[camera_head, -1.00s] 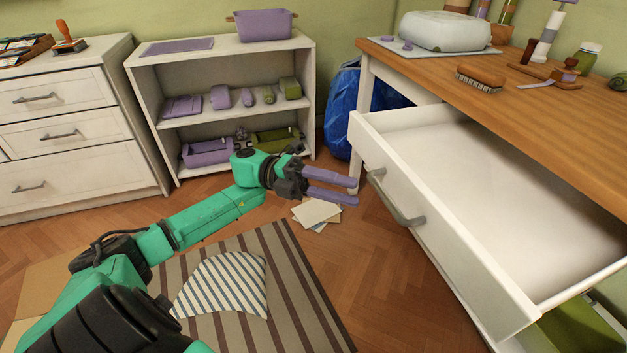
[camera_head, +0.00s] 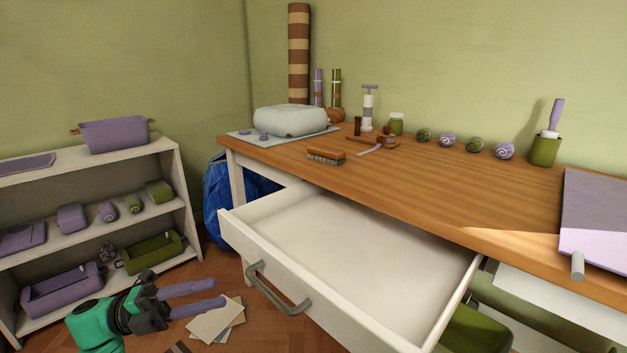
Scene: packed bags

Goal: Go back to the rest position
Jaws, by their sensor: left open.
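My left gripper (camera_head: 203,296) is low at the bottom left of the head view, with its two purple fingers apart and nothing between them. It is in front of the shelf and left of the open drawer, touching neither as far as I can see. The green wrist (camera_head: 95,325) shows behind it; the rest of my left arm is out of the frame. My right gripper is not in view.
The empty white drawer (camera_head: 340,246) stands pulled out from the wooden desk (camera_head: 430,190). A white shelf (camera_head: 90,237) with purple and green items is at left. A blue bag (camera_head: 215,205) sits between them. Papers (camera_head: 215,321) lie on the floor beside the gripper.

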